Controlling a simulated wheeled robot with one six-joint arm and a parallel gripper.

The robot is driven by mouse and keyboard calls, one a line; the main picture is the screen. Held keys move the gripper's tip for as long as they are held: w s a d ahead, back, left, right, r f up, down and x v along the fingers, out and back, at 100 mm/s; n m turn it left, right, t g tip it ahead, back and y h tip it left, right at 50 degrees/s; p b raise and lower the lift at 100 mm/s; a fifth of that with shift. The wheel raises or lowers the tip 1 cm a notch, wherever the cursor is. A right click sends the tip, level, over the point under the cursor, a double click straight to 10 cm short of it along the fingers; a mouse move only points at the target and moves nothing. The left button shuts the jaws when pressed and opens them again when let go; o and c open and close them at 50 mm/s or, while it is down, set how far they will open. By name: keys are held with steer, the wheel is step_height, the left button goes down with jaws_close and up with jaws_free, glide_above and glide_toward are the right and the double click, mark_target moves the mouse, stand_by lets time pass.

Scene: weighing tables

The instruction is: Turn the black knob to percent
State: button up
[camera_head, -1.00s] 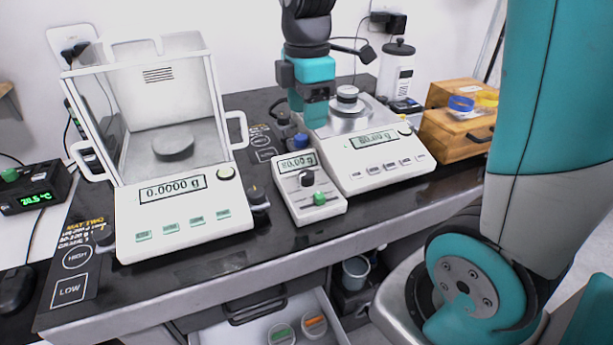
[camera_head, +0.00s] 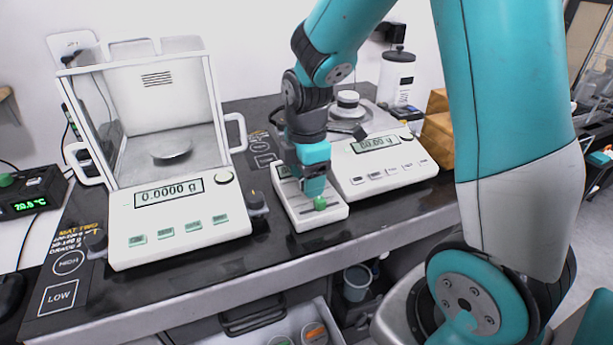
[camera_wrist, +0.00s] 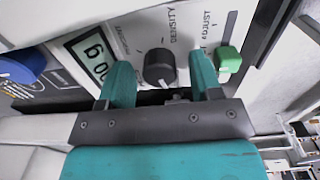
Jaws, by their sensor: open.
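The black knob (camera_wrist: 159,69) sits on the white face of the small balance unit (camera_head: 318,217). In the wrist view it stands between the two teal fingers of my gripper (camera_wrist: 162,77), with gaps on both sides. My gripper (camera_head: 312,186) is open over the unit in the head view and hides the knob there. The word DENSITY shows beside the knob; other marks around it are too small to read, and I cannot tell where its pointer aims. A green slider knob (camera_wrist: 228,60) by the word ADJUST lies just beyond the right finger.
A blue knob (camera_wrist: 22,66) is at the left in the wrist view. The glass-walled balance (camera_head: 180,222) stands left of the unit and another white balance (camera_head: 385,170) close on its right. A black knob (camera_head: 256,203) stands between unit and glass-walled balance.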

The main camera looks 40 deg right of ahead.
steer(key=shift+c, duration=0.4)
steer(key=c, duration=0.9)
steer(key=shift+o, duration=0.2)
